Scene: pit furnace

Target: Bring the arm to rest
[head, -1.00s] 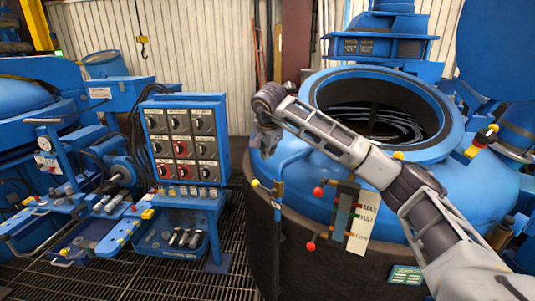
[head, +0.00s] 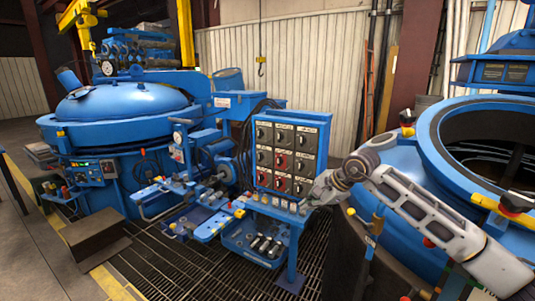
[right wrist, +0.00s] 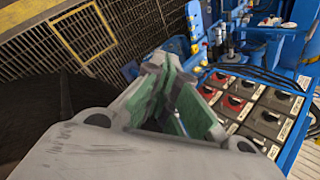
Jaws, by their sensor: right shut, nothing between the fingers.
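My right arm comes in from the right in the head view, in front of the open blue furnace (head: 405,165). My right gripper (head: 318,192) is shut and empty, and appears at the lower right edge of the blue control panel (head: 292,150). In the right wrist view the gripper (right wrist: 172,88) shows its green-lined fingers, with the panel's dark and red knobs (right wrist: 236,103) to the right of them. I cannot tell the exact gap between gripper and panel. My left gripper is in neither current view.
A blue shelf (head: 245,245) with small metal parts is below the panel. A closed round blue vessel (head: 125,105) stands at the left. Dark floor grating (head: 190,272) lies open in front.

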